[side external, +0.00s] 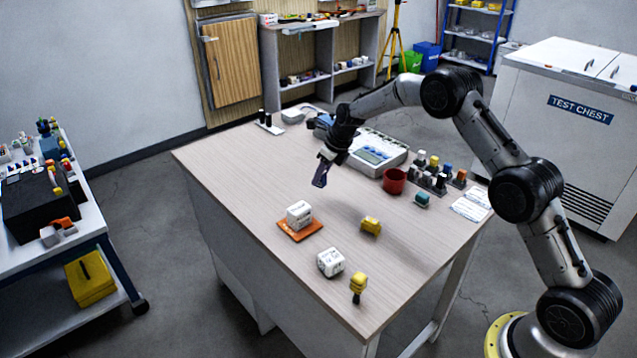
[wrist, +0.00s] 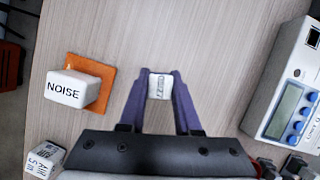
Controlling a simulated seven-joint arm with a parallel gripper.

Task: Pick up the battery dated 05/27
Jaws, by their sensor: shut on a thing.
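My gripper (side external: 320,180) is above the wooden table in the side view, pointing down, with purple fingers. In the wrist view its fingertips (wrist: 160,85) are shut on a small white block (wrist: 159,88), one finger on each side. The block's top carries dark print running sideways, too small to read surely, so I cannot confirm the date 05/27. In the side view the fingers hide the held block, and I cannot tell whether it touches the table.
A white block marked NOISE (wrist: 73,89) sits on an orange square (side external: 301,230). Another printed white block (side external: 330,262), a yellow block (side external: 371,226) and a yellow-topped piece (side external: 358,284) stand nearer the front. A meter (side external: 374,152) and a red cup (side external: 394,181) are right of my gripper.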

